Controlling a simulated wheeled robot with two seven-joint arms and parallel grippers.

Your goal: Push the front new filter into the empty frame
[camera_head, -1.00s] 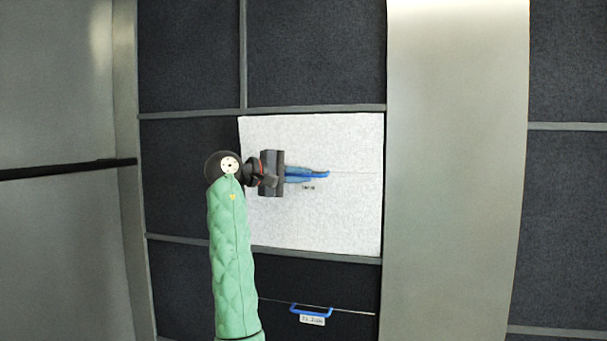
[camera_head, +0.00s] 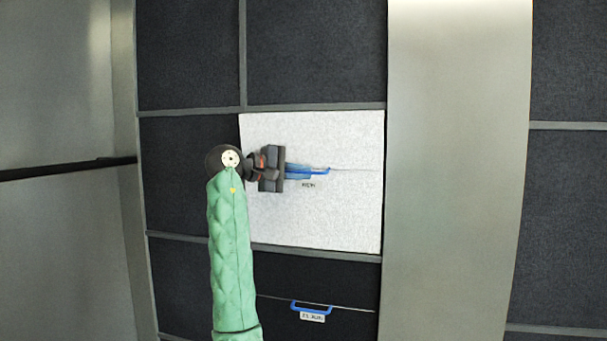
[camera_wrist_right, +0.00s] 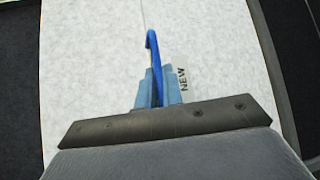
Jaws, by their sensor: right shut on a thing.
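The new filter is a white square panel (camera_head: 340,220) in a frame opening of the dark wall in the head view. It has a thin line across its middle, a blue handle and a small "NEW" label. My right gripper (camera_head: 298,171) comes in from the left, its fingers shut on the blue handle (camera_head: 322,171). In the right wrist view the white panel (camera_wrist_right: 90,60) fills most of the picture, and my blue fingertips (camera_wrist_right: 158,88) close around the handle (camera_wrist_right: 152,45). I cannot tell how deep the panel sits. My left gripper is not in view.
Dark filter panels (camera_head: 315,50) in grey frames surround the white one. Below it is a dark panel with a blue handle (camera_head: 311,306) and a label. A plain metal column (camera_head: 455,170) stands to the right, and metal panelling (camera_head: 60,90) is at the left.

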